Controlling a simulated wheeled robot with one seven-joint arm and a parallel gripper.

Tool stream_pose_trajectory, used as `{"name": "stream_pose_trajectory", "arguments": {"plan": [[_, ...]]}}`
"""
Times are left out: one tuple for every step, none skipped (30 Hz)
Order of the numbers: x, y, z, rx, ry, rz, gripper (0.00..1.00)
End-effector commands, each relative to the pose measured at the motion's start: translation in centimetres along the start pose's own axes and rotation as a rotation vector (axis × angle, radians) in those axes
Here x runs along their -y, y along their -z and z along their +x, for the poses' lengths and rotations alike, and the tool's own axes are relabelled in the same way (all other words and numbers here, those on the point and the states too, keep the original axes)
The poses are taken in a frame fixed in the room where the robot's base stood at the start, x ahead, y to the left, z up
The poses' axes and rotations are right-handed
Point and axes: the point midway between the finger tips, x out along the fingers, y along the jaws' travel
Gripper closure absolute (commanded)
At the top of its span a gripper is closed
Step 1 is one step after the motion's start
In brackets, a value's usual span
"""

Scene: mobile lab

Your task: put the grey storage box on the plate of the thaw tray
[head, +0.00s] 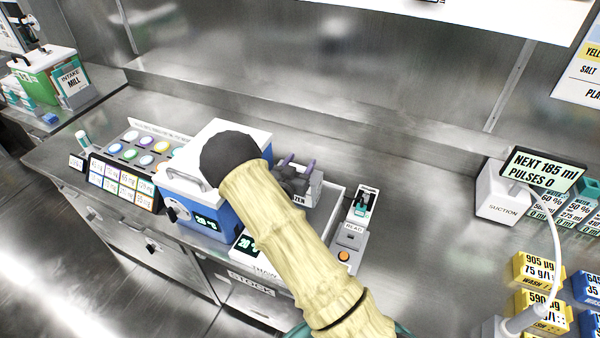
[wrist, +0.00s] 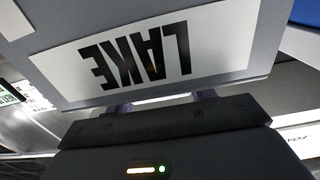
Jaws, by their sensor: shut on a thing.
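The grey storage box (wrist: 110,18) fills the upper wrist view, with a white label reading LAKE upside down. My gripper (wrist: 163,100) is shut on its near edge, with the purple fingertips against it. In the head view my gripper (head: 297,165) is over the counter, just right of the blue cooler; the arm's cream sleeve hides most of what it holds. The thaw tray (head: 262,270) is under and behind the sleeve, with a dark display and a partly covered label. Its plate is mostly hidden, so I cannot tell whether the box touches it.
A blue cooler (head: 205,218) with a white lid stands left of my gripper. A small grey device (head: 348,240) with an orange button is to the right. A rack of coloured caps (head: 140,145) is at left. The suction unit (head: 503,193) is at right, with bare counter between.

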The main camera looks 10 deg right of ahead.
Motion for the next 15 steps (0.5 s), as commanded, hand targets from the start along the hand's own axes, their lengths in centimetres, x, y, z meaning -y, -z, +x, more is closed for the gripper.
{"name": "stream_pose_trajectory", "arguments": {"plan": [[-0.1,0.1,0.1,-0.002,-0.003,0.001,0.93],[-0.2,0.1,0.2,-0.002,-0.004,0.001,0.93],[-0.2,0.1,0.2,-0.002,-0.005,0.001,0.93],[-0.3,0.1,0.2,-0.002,-0.005,0.001,0.93],[-0.3,0.1,0.2,-0.002,-0.006,0.001,0.93],[-0.3,0.1,0.2,-0.002,-0.006,0.001,0.93],[-0.3,0.0,0.2,-0.002,-0.006,0.0,0.93],[-0.3,-0.2,0.2,-0.001,-0.006,0.0,0.93],[-0.4,-0.5,0.2,-0.001,-0.007,-0.001,0.93],[-0.4,-0.7,0.2,0.0,-0.006,-0.001,0.93],[-0.3,-1.1,0.2,0.0,-0.006,-0.002,0.93],[-0.3,-1.6,0.2,0.001,-0.005,-0.002,0.93],[-0.3,-2.0,0.2,0.0,-0.004,-0.002,0.93],[-0.2,-2.4,0.1,0.0,-0.004,-0.002,0.93],[-0.1,-2.9,0.1,-0.001,-0.003,-0.003,0.93]]}}
